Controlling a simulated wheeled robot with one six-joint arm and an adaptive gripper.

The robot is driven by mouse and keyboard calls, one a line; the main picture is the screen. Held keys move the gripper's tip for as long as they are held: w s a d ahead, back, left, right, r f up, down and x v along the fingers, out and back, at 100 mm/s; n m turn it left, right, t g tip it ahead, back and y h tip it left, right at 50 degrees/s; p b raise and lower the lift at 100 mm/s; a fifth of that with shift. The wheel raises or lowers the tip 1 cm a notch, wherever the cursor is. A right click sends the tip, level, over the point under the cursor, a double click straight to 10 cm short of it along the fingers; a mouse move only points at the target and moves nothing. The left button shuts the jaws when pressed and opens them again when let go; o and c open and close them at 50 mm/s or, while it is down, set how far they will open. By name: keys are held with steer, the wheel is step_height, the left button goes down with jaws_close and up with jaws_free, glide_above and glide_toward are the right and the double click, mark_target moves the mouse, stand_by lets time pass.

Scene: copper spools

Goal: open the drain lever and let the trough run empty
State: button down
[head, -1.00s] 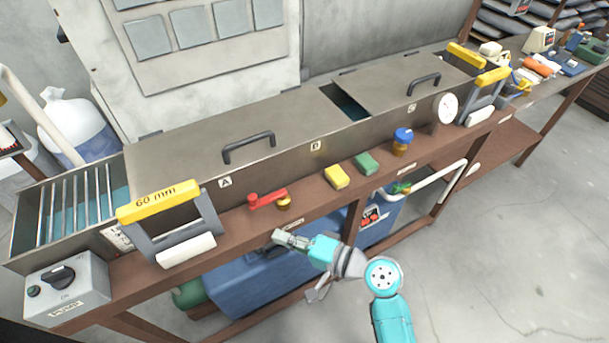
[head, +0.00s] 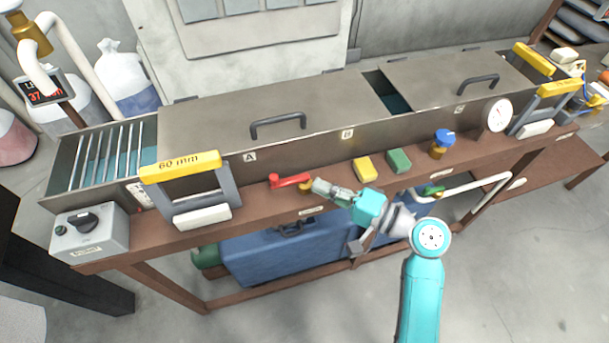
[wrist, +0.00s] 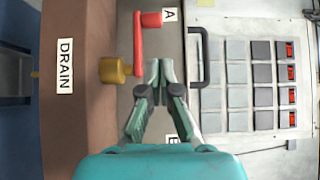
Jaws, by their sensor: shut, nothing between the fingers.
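The red drain lever (head: 291,180) sits on a brass valve at the front wall of the steel trough (head: 215,140), lying along the wall. In the wrist view the red lever (wrist: 138,40) runs from the brass valve body (wrist: 115,70) toward the "A" label. The DRAIN label (wrist: 65,66) is on the brown ledge below. My gripper (head: 318,186) is shut and empty, just right of the valve. In the wrist view its fingertips (wrist: 160,65) are close beside the lever; I cannot tell whether they touch. Bluish liquid (head: 105,150) shows under the bars at the trough's left end.
Yellow (head: 364,169) and green (head: 399,161) blocks and a blue-capped valve (head: 442,143) stand on the ledge to the right. A yellow-handled 60 mm frame (head: 185,168) and a pump switch box (head: 90,232) are to the left.

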steer(key=x, duration=0.9)
steer(key=shift+w+a, duration=0.1)
steer(key=shift+a, duration=0.1)
